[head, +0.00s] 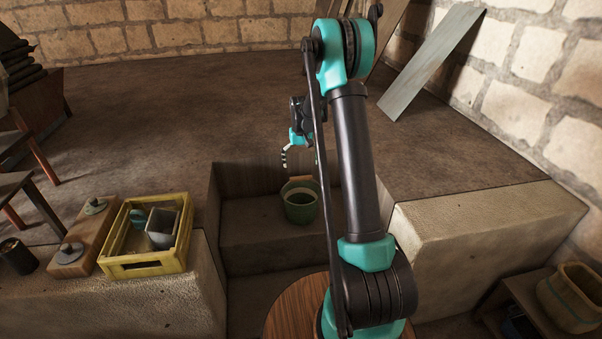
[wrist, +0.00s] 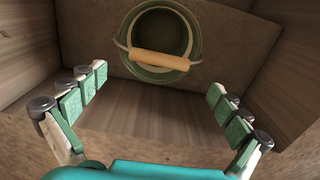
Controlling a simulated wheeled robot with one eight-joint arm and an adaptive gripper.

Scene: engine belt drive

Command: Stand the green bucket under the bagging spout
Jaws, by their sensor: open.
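The green bucket (head: 300,203) stands upright on a stone ledge in the recess in the middle of the head view. In the wrist view the bucket (wrist: 150,71) is seen from above, empty inside, with its pale wooden handle (wrist: 160,60) across the rim on the near side. My gripper (head: 287,157) hangs above and slightly left of the bucket in the head view. In the wrist view my gripper (wrist: 153,90) has its fingers wide apart, with nothing between them, and the bucket lies beyond the tips. I cannot make out a bagging spout.
A yellow crate (head: 184,229) with a grey metal container stands on the left stone block, beside a wooden board (head: 71,260) with metal knobs. The right block (head: 480,222) is bare. Recess walls flank the bucket.

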